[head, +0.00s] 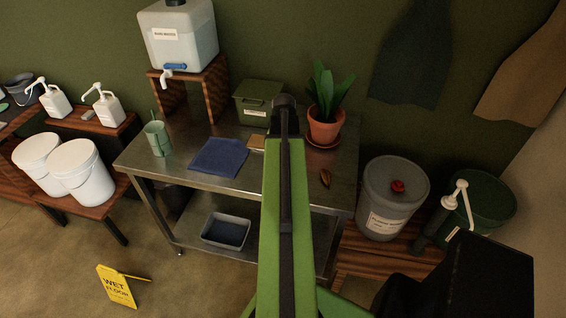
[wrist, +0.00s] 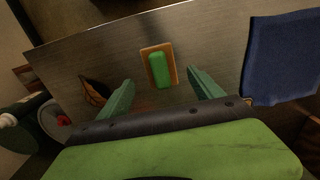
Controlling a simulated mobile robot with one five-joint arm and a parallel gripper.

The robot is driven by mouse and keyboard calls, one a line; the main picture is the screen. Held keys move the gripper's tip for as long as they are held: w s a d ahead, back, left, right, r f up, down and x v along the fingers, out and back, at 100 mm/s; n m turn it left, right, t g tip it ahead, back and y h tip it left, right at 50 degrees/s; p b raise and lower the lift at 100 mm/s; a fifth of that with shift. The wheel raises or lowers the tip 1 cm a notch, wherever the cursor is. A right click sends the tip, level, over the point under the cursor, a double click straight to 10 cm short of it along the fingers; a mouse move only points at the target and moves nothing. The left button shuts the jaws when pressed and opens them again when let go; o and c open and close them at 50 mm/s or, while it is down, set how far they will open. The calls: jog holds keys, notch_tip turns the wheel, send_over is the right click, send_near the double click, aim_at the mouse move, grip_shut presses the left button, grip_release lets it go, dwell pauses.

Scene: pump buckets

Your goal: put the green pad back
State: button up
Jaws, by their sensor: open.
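The green pad (wrist: 160,70) lies on a flat orange-brown base (wrist: 174,57) on the steel table (wrist: 215,35). My gripper (wrist: 160,77) is open and empty. In the wrist view its two fingers point toward the pad, one at each side of it in the picture. I see no contact with the pad, and the remaining height is hard to judge. In the head view my green arm crosses the table and hides the pad, its base and the fingers.
A blue cloth (head: 219,157) and a small tan piece (head: 256,142) lie left of my arm. A green mug (head: 157,139) stands farther left. A green lidded box (head: 258,103) is behind. A potted plant (head: 324,126) and a brown pod-like object (head: 325,178) are right.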

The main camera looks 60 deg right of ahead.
notch_tip(320, 180, up, 6)
jog(key=p, duration=0.4)
jog(key=w+a+n, duration=0.6)
jog(key=w+a, duration=1.1)
jog(key=a, duration=0.4)
jog(key=w+a+n, duration=0.2)
jog(key=a+n, duration=0.2)
jog(key=a, duration=1.1)
jog(key=w+a+n, duration=0.2)
jog(key=a+n, duration=0.2)
jog(key=a, duration=1)
jog(key=shift+w+a, duration=0.35)
